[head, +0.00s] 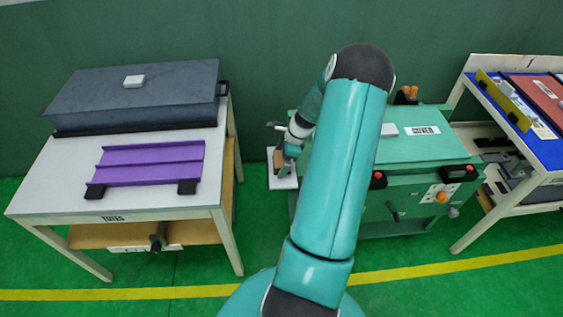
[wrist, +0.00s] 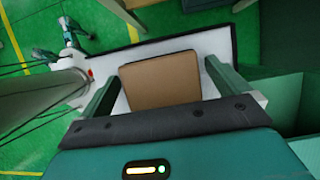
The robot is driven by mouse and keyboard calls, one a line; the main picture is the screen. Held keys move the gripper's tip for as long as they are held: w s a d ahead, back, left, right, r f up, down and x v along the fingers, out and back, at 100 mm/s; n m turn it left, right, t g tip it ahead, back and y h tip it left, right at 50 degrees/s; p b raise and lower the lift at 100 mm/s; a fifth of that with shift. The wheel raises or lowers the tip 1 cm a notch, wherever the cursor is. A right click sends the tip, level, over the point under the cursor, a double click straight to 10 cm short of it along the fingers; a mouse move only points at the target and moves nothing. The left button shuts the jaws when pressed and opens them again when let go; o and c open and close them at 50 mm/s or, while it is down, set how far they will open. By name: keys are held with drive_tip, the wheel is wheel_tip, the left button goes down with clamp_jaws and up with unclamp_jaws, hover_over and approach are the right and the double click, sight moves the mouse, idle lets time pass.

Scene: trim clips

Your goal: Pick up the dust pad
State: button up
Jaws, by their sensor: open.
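The dust pad appears to be the brown, square-faced block (wrist: 160,75) in the wrist view. It lies over a white surface with a dark edge (wrist: 205,45). My gripper (wrist: 165,88) is open, with one green finger left of the pad and one right of it. The pad is between the fingers with a gap on each side; its near edge is close to the dark palm bar. In the head view, the brown pad (head: 278,160) shows small above a white shelf (head: 284,183), beside the green cabinet. My gripper (head: 290,153) is partly hidden there.
The green cabinet (head: 425,150) with knobs and a lever stands right of the shelf. A white table (head: 60,185) with a purple tray (head: 150,165) and a dark case (head: 135,95) stands left. A blue-topped bench (head: 520,125) is far right.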

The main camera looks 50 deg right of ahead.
sight(278, 158)
drive_tip(key=c, duration=1)
drive_tip(key=shift+r, duration=0.15)
drive_tip(key=shift+r, duration=0.25)
wheel_tip(278, 158, up, 2)
drive_tip(key=shift+d+r, duration=0.1)
drive_tip(key=shift+r, duration=0.05)
drive_tip(key=s+a+r, duration=0.2)
drive_tip(key=s+r, duration=0.1)
drive_tip(key=s, duration=0.1)
drive_tip(key=s+a+r, duration=0.3)
drive_tip(key=s, duration=0.1)
drive_tip(key=s+a+r, duration=0.2)
drive_tip(key=s+r, duration=0.2)
drive_tip(key=shift+a, duration=0.2)
